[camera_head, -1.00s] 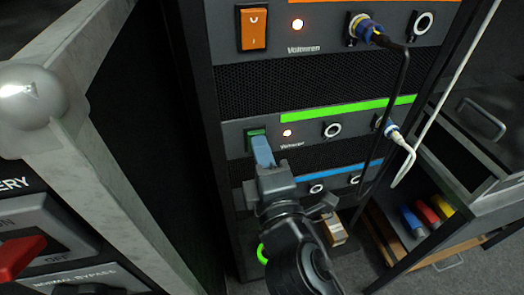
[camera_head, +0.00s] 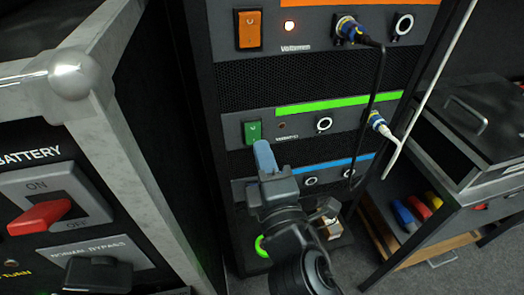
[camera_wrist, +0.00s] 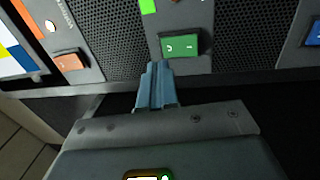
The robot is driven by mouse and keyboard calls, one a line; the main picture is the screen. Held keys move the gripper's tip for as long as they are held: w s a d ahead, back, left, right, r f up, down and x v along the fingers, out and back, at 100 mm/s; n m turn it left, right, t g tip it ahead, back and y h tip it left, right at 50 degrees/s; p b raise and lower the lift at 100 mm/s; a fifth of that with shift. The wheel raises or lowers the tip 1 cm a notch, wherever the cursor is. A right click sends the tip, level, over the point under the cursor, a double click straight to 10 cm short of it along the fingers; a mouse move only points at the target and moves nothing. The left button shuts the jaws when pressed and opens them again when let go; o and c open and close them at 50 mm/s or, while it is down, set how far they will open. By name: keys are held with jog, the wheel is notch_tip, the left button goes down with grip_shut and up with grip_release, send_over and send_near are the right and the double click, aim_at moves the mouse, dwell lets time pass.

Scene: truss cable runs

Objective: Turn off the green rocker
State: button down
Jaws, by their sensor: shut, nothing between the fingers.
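The green rocker (camera_head: 252,132) sits at the left end of the rack panel with the green stripe (camera_head: 338,102). The small indicator lamp (camera_head: 281,126) beside it is dark. My gripper (camera_head: 264,148) is shut and empty, its blue fingertips just below and right of the rocker in the head view. In the wrist view the green rocker (camera_wrist: 180,46) shows whole, close beyond the tips of my gripper (camera_wrist: 158,68). A small gap seems to separate them.
Above is an orange rocker (camera_head: 249,29) with a lit lamp (camera_head: 289,27). Cables hang from the blue plugs (camera_head: 377,121) at the right. A grey battery cabinet with a red switch (camera_head: 40,217) stands close at left. A dark bench (camera_head: 480,190) stands at right.

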jog(key=r+b+v, duration=0.1)
jog(key=r+v, duration=0.1)
jog(key=v, duration=0.6)
jog(key=shift+s, duration=0.35)
jog(key=shift+d, duration=0.15)
jog(key=s+d+f+m+g+h, duration=0.2)
jog(key=s+d+f+m, duration=0.6)
jog(key=s+d, duration=0.3)
jog(key=s+d+r+m+g+h, duration=0.1)
jog(key=s+d+m, duration=0.3)
jog(key=s+m, duration=0.2)
jog(key=s+d+m+h, duration=0.2)
jog(key=s+d+m, duration=0.3)
jog(key=s, duration=0.6)
jog(key=shift+s+r+m+g, duration=0.2)
jog(key=shift+r+m+g, duration=0.2)
jog(key=shift+m, duration=0.7)
